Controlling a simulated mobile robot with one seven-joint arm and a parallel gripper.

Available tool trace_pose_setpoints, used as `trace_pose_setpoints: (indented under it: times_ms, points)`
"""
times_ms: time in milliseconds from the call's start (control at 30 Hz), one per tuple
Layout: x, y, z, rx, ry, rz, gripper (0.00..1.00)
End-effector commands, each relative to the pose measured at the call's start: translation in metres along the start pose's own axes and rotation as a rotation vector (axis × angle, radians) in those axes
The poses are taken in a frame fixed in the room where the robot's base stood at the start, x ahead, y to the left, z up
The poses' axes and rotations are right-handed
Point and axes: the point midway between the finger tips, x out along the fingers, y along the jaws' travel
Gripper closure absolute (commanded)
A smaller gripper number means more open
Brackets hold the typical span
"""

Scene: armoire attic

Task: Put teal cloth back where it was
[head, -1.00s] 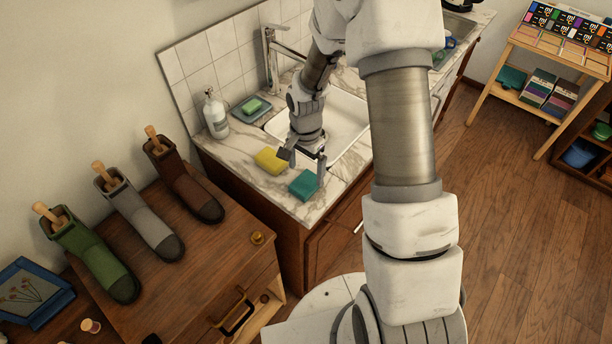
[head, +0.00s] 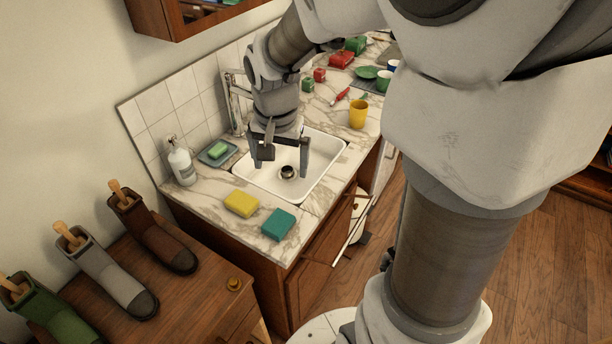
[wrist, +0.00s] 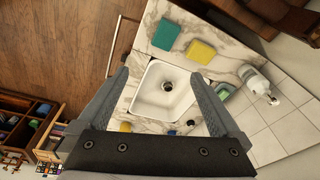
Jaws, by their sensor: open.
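A teal block-like cloth or sponge (head: 278,224) lies flat on the marble counter near its front left corner. It also shows in the wrist view (wrist: 165,35). A yellow sponge (head: 241,203) lies beside it, a small gap apart. My gripper (head: 279,165) is open and empty above the white sink (head: 322,180); in the wrist view its two fingers (wrist: 165,80) stand wide apart with the sink between them.
A soap bottle (head: 181,162) and a dish with a green soap bar (head: 217,152) stand behind the sponges. A faucet (head: 236,105) rises behind the sink. A yellow cup (head: 358,113) stands right of the sink. Several boots (head: 150,235) lie on the wooden cabinet.

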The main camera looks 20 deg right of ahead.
Motion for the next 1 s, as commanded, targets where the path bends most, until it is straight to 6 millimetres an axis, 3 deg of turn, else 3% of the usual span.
trace_pose_setpoints:
  times_ms: [33, 200, 433, 700, 1000]
  points:
    - [-0.018, 0.005, 0.006, -0.041, 0.028, -0.015, 0.0]
    - [-0.063, 0.023, 0.03, -0.194, 0.1, -0.052, 0.0]
    - [-0.108, 0.051, 0.068, -0.398, 0.205, -0.098, 0.0]
    - [-0.129, 0.074, 0.102, -0.563, 0.287, -0.131, 0.0]
    - [-0.13, 0.077, 0.108, -0.597, 0.299, -0.138, 0.0]
